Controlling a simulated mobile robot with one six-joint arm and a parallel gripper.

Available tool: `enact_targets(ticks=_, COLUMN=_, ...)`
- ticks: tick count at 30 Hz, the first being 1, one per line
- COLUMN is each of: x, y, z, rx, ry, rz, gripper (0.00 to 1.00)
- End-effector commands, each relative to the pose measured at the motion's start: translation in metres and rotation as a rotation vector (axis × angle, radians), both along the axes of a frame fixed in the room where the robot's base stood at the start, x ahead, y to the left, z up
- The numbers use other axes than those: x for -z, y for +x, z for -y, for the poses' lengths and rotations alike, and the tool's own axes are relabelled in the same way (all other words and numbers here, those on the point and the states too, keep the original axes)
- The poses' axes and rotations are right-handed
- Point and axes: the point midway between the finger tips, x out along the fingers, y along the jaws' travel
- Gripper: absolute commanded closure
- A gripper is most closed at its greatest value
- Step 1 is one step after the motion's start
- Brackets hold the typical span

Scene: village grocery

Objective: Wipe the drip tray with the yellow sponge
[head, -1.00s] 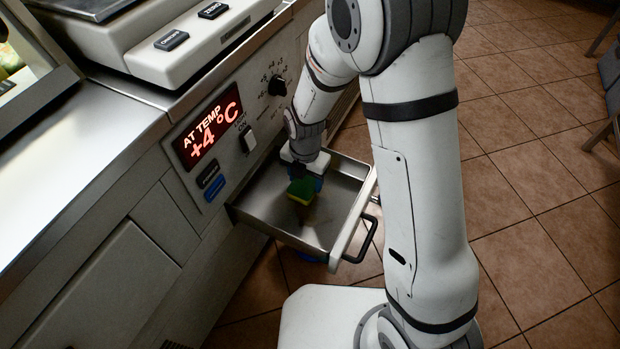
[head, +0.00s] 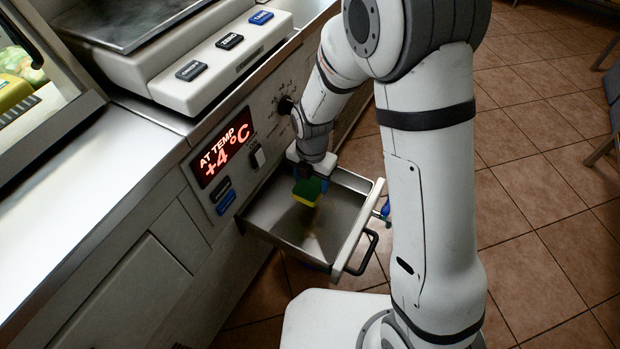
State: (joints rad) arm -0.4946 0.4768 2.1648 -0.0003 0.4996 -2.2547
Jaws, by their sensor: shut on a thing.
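The drip tray (head: 338,222) is a shallow metal drawer with a black handle (head: 363,253), pulled out from the front of the counter. My gripper (head: 309,181) points down over the tray's back left part and is shut on the yellow sponge (head: 305,199), which has a green side and a yellow edge below. Whether the sponge touches the tray floor I cannot tell. A faint brownish stain (head: 314,243) shows on the tray floor in front of the sponge.
The counter front has a red display (head: 222,147) reading +4 °C, a black knob (head: 286,105) and buttons close to my wrist. A scale (head: 205,85) stands on the counter above. Something blue (head: 385,208) shows beyond the tray's right end.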

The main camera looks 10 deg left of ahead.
Motion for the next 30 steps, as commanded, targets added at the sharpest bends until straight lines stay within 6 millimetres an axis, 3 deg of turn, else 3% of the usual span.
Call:
enact_targets(ticks=8, x=-0.001, y=0.000, z=0.000, rx=0.000, ry=0.000, rz=0.000, gripper=0.61)
enact_targets(ticks=19, x=-0.030, y=0.000, z=0.000, rx=0.000, ry=0.000, rz=0.000, gripper=0.61)
enact_targets(ticks=30, x=-0.030, y=0.002, z=0.002, rx=0.026, ry=0.000, rz=0.000, gripper=0.61)
